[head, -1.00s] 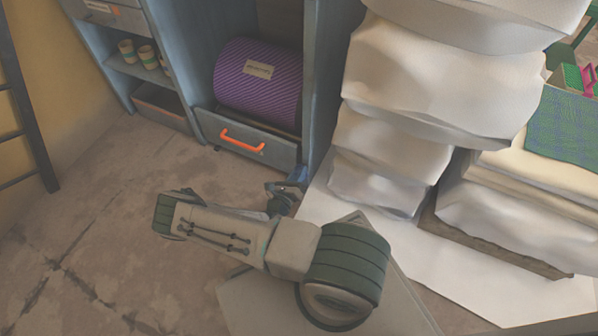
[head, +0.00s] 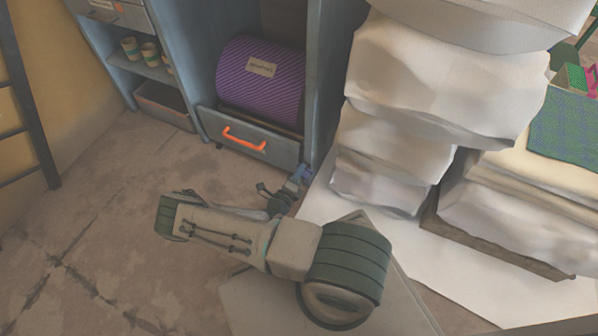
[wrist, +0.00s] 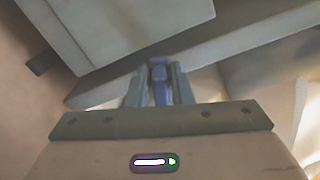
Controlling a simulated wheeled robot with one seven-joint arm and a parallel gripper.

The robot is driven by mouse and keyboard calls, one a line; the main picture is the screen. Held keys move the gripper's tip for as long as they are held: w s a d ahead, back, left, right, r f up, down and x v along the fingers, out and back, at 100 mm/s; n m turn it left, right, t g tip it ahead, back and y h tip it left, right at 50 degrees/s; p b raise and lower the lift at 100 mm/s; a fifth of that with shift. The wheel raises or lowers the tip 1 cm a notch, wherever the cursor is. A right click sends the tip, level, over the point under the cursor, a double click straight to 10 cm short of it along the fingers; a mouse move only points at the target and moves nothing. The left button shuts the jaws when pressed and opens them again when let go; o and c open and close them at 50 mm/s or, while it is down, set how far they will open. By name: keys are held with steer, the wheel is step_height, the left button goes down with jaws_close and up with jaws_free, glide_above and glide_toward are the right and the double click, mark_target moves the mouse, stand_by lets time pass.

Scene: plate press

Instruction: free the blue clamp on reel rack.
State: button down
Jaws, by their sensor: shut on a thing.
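The blue clamp (head: 302,175) shows small at the foot of the right post of the blue-grey reel rack (head: 318,90). In the wrist view the blue clamp (wrist: 159,85) stands between the two grey fingers of my gripper (wrist: 158,78), which is shut on it. Beyond the fingers lies the edge of a grey board. In the head view my gripper (head: 298,183) is low, just right of my dark wrist parts, and its fingers are hard to make out. I cannot tell whether the clamp still touches the rack.
A purple reel (head: 262,80) sits in the rack above a drawer with an orange handle (head: 244,139). White sacks (head: 395,140) are stacked close on the right. A ladder (head: 30,110) leans at the left. The floor at left is clear.

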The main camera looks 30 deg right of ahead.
stand_by(0.5)
steer(key=c, duration=1.4)
jaws_free()
steer(key=shift+d, duration=0.1)
steer(key=shift+c, duration=0.2)
